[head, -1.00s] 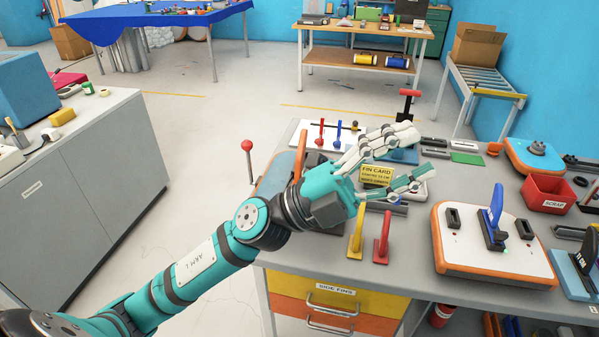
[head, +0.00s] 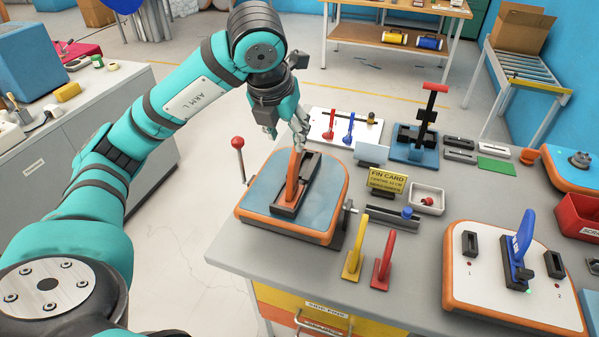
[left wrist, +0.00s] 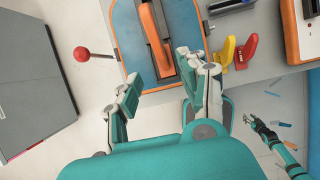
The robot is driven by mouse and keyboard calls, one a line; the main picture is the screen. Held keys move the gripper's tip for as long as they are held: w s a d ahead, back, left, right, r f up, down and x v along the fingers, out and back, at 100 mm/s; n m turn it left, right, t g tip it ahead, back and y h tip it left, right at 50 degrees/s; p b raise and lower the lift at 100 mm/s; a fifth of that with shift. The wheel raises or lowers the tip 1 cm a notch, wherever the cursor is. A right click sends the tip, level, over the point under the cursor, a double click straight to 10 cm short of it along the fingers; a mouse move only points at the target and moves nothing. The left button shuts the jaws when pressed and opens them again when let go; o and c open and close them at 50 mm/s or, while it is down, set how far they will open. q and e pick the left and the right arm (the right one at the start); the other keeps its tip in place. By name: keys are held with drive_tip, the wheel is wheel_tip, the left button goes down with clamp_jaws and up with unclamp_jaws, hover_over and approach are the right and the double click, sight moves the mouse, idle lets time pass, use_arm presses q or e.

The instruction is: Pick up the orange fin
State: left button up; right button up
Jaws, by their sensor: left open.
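The orange fin (head: 293,182) stands upright in a dark slot on the blue-topped, orange-edged board (head: 262,190) near the bench's left end. The fin (left wrist: 155,38) also shows in the left wrist view, beyond and between the fingers. My left gripper (head: 299,137) is at the fin's far upper end, pointing down. Its fingers are apart in the left wrist view (left wrist: 158,66), one on each side of the fin's line. I cannot tell whether they touch it. My right gripper (left wrist: 260,123) shows small at the lower right of the left wrist view; its jaw state is unclear.
A red-knobbed lever (head: 239,145) stands left of the board. A yellow fin (head: 354,252) and a red fin (head: 383,264) stand to its right, with the yellow fin card (head: 386,180) behind. A white board (head: 490,265) with a blue fin lies farther right.

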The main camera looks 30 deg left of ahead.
sight(293, 162)
use_arm(q)
drive_tip(key=x, duration=0.3)
drive_tip(key=p+x, duration=0.1)
drive_tip(key=x, duration=0.1)
drive_tip(key=shift+s+f, duration=0.3)
use_arm(e)
drive_tip(key=s+g, duration=0.1)
drive_tip(key=s, duration=0.6)
use_arm(q)
drive_tip(key=x, duration=0.3)
drive_tip(key=shift+w+f+p, duration=0.1)
drive_tip(key=shift+w+p, duration=0.25)
drive_tip(key=shift+w+a+f, duration=0.1)
drive_tip(key=shift+w+f, duration=0.1)
drive_tip(key=shift+f, duration=0.6)
drive_tip(key=p+x, duration=0.1)
drive_tip(key=x, duration=0.1)
drive_tip(key=p+x, duration=0.1)
drive_tip(key=x, duration=0.1)
drive_tip(key=shift+w+a+f+p, duration=0.15)
drive_tip(key=shift+w+a+p, duration=0.1)
drive_tip(key=shift+w+p, duration=0.1)
drive_tip(key=shift+f, duration=0.2)
drive_tip(key=c, duration=0.6)
clamp_jaws()
use_arm(e)
drive_tip(key=w+r, duration=0.3)
drive_tip(key=shift+w+d+r, duration=0.25)
drive_tip(key=shift+r, duration=0.15)
